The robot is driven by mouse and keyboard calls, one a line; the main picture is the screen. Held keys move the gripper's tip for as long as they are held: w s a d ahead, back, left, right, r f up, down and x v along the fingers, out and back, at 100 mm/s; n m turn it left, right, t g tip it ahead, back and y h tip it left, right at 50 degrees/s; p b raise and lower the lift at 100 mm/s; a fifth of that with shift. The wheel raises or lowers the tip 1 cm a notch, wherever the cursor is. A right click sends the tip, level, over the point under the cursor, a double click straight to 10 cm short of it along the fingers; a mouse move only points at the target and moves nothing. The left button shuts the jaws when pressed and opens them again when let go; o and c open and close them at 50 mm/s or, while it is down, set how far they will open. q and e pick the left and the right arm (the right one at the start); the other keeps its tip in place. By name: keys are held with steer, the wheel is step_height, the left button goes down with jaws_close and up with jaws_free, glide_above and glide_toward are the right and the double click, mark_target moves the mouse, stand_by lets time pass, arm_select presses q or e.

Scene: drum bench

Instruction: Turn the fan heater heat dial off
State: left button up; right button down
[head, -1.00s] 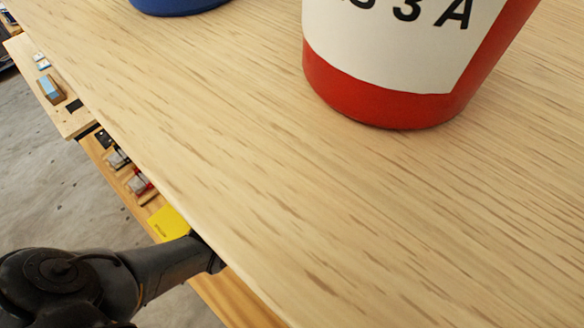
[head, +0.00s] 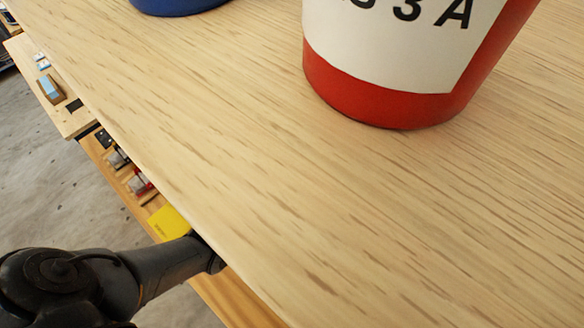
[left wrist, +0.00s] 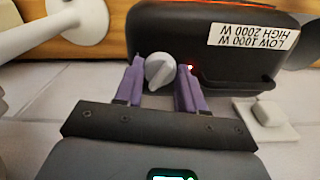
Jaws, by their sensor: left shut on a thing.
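The fan heater (left wrist: 205,35) is a black rounded box in the left wrist view, with an upside-down white label (left wrist: 259,37) reading LOW 1000 W and HIGH 2000 W. Its grey round heat dial (left wrist: 159,69) has a raised grip ridge that looks tilted. A small red light (left wrist: 190,67) glows right of the dial. My left gripper (left wrist: 160,80) has its two purple fingers on either side of the dial, closed on it. In the head view the left arm reaches below the tabletop edge, and its fingers, the heater and the dial are hidden there. My right gripper is not in view.
The wooden tabletop (head: 250,170) fills most of the head view, with a red drum (head: 375,100) and a blue one (head: 175,5) on it. A yellow item (head: 168,223) is beyond its edge. A white switch-like block (left wrist: 268,113) sits right of my left gripper.

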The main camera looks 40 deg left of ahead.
arm_select(q)
steer(key=n, duration=0.5)
steer(key=shift+n, duration=0.3)
stand_by(0.4)
steer(key=o, duration=1.1)
steer(key=shift+c, duration=0.2)
